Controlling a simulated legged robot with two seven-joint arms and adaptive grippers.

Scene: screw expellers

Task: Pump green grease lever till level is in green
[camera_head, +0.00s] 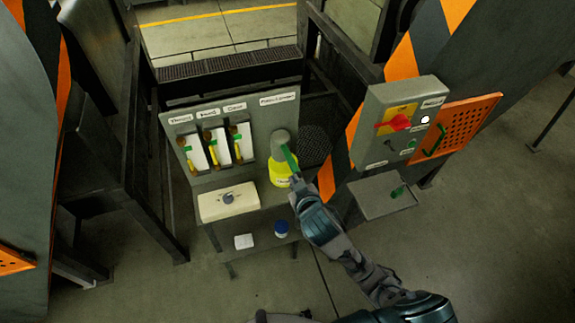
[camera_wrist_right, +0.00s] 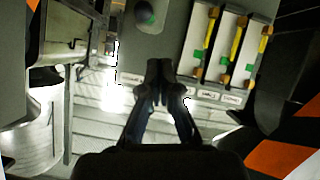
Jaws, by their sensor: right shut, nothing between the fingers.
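The green lever (camera_head: 290,158) slants down from the grey top of the grease pump (camera_head: 280,143), which has a yellow base (camera_head: 279,174). My right gripper (camera_head: 296,182) is at the lower end of the lever, in front of the yellow base; I cannot tell whether it touches the lever. In the right wrist view my right gripper (camera_wrist_right: 158,68) has its fingertips together and holds nothing. Three level gauges (camera_head: 215,147) with yellow tubes and green marks stand left of the pump. They also show in the wrist view (camera_wrist_right: 229,48). Their exact levels are too small to read. My left gripper is not in view.
A cream box (camera_head: 228,201) with a dark knob sits left of the pump. A white item (camera_head: 243,241) and a blue-capped container (camera_head: 281,229) are on the lower shelf. A grey control box (camera_head: 398,122) with a red switch and an orange perforated panel (camera_head: 458,127) stand at right.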

